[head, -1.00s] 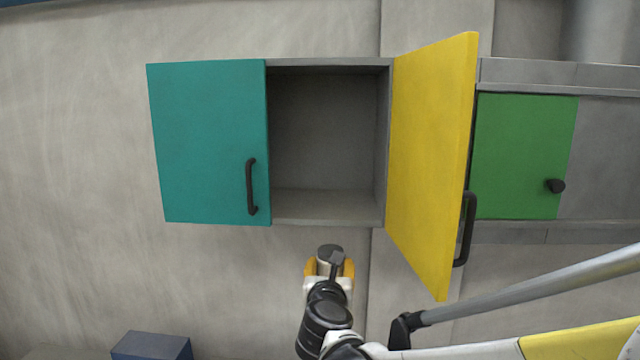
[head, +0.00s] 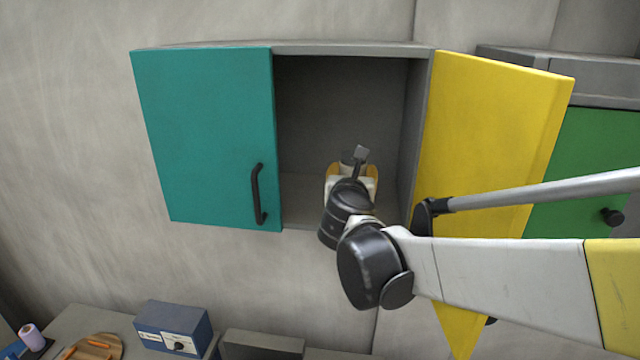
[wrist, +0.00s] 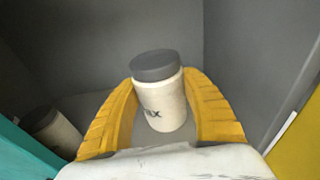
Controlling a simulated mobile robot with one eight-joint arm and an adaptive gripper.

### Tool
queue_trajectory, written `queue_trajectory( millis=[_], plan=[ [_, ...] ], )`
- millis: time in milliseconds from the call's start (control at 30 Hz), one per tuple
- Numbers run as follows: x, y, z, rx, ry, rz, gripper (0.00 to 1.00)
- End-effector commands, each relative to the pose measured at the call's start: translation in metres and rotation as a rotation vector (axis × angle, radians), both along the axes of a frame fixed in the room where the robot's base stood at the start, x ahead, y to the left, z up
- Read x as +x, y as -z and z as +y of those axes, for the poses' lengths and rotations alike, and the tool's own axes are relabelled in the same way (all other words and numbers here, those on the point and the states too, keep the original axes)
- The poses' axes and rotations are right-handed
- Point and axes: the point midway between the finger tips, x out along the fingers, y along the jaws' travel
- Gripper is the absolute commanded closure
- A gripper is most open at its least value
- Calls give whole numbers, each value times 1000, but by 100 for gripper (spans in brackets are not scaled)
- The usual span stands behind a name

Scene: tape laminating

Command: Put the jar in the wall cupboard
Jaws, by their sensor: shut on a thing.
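The jar (wrist: 162,105) is white with a grey lid and dark lettering. It stands upright between the yellow fingers of my gripper (wrist: 159,82), which is shut on it. In the head view my gripper (head: 351,172) is in the open right half of the wall cupboard (head: 345,100), and my wrist hides most of the jar. I cannot tell whether the jar touches the cupboard floor. The yellow door (head: 480,140) stands open on the right. The teal door (head: 205,130) is shut on the left.
A second pale, dark-topped container (wrist: 52,132) stands inside, to the left, behind the teal door. A green-doored cupboard (head: 580,170) is at the right. Below are a blue box (head: 172,325), a wooden board (head: 95,347) and a purple roll (head: 32,336).

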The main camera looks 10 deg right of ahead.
Motion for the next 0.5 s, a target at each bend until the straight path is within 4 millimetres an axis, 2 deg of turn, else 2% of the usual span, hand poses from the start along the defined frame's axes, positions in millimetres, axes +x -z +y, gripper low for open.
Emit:
queue_trajectory(
  millis=[333, 500],
  plan=[
    [1, 46, 0, 0, 0, 0, 90],
    [0, 53, 0, 0, 0, 0, 90]
  ],
)
